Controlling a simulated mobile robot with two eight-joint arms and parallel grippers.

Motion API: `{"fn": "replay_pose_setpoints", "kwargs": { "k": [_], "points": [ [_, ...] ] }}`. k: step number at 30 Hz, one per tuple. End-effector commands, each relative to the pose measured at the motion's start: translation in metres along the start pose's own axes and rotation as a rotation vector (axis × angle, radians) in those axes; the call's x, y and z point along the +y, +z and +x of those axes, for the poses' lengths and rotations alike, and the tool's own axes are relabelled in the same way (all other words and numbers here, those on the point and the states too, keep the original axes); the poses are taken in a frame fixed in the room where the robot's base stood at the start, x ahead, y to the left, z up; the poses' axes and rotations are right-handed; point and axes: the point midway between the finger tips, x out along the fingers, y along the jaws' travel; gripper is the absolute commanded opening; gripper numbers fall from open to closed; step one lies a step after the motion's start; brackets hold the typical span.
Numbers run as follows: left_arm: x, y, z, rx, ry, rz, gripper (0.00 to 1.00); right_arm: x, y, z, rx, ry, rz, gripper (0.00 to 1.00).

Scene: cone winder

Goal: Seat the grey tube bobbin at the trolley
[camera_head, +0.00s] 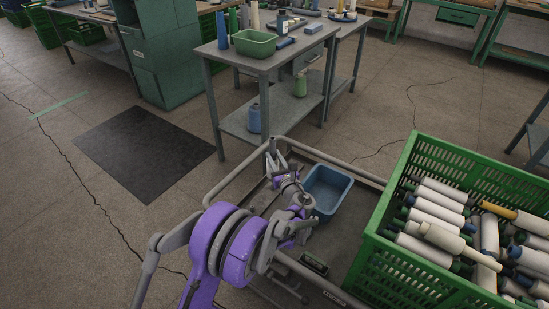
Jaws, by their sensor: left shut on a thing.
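My left gripper (275,164) reaches over the far left part of the trolley (335,167), a low metal-railed cart. It is shut on a slim, pale grey upright piece (271,147), which looks like the grey tube bobbin. It is small and partly hidden by the gripper, so I cannot tell whether its lower end touches the trolley. My purple and grey left arm covers much of the trolley's left side. My right gripper is not in view.
A blue bin (328,190) sits on the trolley just right of my gripper. A green crate (402,267) full of white and coloured bobbins stands at the right. A grey table (265,65) stands behind. A black mat (145,145) lies on open floor at left.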

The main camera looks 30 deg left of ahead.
Motion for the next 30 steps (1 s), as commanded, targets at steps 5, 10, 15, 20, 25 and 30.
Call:
{"fn": "replay_pose_setpoints", "kwargs": {
  "k": [5, 10, 15, 20, 25, 30],
  "points": [
    [0.000, -0.003, 0.000, 0.000, 0.000, 0.000, 0.00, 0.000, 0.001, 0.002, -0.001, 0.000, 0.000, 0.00],
    [0.000, -0.007, 0.000, 0.000, 0.000, 0.001, 0.00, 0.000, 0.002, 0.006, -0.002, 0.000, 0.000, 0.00],
    [0.000, -0.011, 0.000, 0.000, 0.000, 0.001, 0.00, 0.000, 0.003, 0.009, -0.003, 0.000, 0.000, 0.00],
    [0.000, -0.015, 0.000, 0.000, 0.000, 0.001, 0.00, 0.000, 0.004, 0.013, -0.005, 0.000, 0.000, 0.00],
    [0.000, -0.020, 0.000, 0.000, 0.000, 0.001, 0.00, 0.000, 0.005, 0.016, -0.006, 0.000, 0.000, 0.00],
    [0.000, -0.024, 0.000, 0.000, 0.000, 0.000, 0.00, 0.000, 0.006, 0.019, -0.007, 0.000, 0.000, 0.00]
  ]
}}
